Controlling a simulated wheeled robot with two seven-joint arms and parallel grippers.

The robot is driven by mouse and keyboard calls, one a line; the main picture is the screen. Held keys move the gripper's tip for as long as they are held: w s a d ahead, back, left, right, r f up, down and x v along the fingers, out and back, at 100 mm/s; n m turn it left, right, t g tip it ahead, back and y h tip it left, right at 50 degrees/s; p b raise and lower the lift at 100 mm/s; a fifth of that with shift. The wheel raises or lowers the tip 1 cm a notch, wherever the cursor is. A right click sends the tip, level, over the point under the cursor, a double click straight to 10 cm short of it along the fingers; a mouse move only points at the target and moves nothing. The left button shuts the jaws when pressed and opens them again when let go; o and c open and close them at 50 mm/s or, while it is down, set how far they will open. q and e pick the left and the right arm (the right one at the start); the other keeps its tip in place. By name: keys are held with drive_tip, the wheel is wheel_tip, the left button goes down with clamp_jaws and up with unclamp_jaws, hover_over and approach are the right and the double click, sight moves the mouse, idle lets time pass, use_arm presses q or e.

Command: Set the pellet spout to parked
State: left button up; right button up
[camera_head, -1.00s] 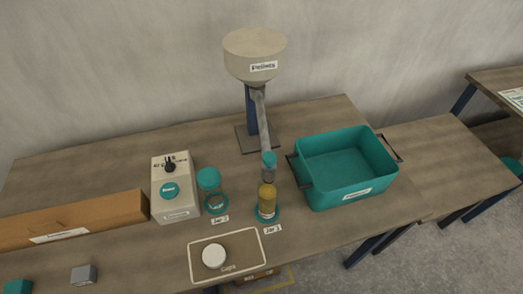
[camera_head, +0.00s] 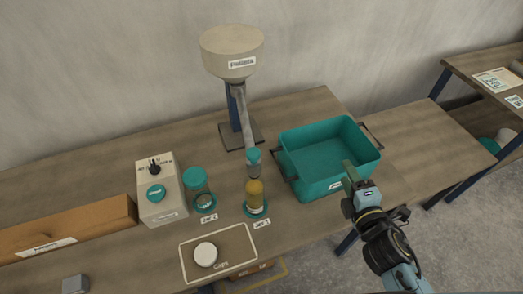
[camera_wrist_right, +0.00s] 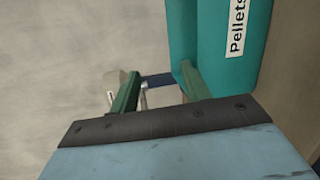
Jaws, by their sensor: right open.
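The pellet hopper (camera_head: 231,52) is a beige funnel labelled Pellets on a dark post at the back of the table. Its grey pellet spout (camera_head: 244,115) slants down and forward, with a teal collar (camera_head: 253,156) near its end. The spout end is right above Jar 1 (camera_head: 255,196), which holds yellow-brown pellets; I cannot tell if they touch. My right gripper (camera_head: 349,172) is open and empty at the front right of the teal bin, apart from the spout. In the right wrist view, its green fingers (camera_wrist_right: 160,88) stand apart, with part of the hopper stand small beyond them. My left gripper is out of view.
The teal bin (camera_head: 318,187) stands between my right gripper and the spout. Jar 2 (camera_head: 197,190), a control box with a dial (camera_head: 163,203), a caps tray (camera_head: 238,231) and a long brown box (camera_head: 75,232) are further left. The table behind the control box is clear.

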drive_tip(key=a+r+n+y, duration=0.6)
drive_tip(key=r+n+y, duration=0.1)
drive_tip(key=n, duration=0.5)
drive_tip(key=n+g+y, duration=0.5)
drive_tip(key=n+y, duration=0.1)
drive_tip(key=n, duration=0.8)
approach(259, 156)
drive_tip(key=p+x, duration=0.2)
drive_tip(key=x, duration=0.9)
drive_tip(key=shift+w+a+p, duration=0.15)
drive_tip(key=shift+a+p, duration=0.05)
drive_tip(key=shift+p, duration=0.2)
clamp_jaws()
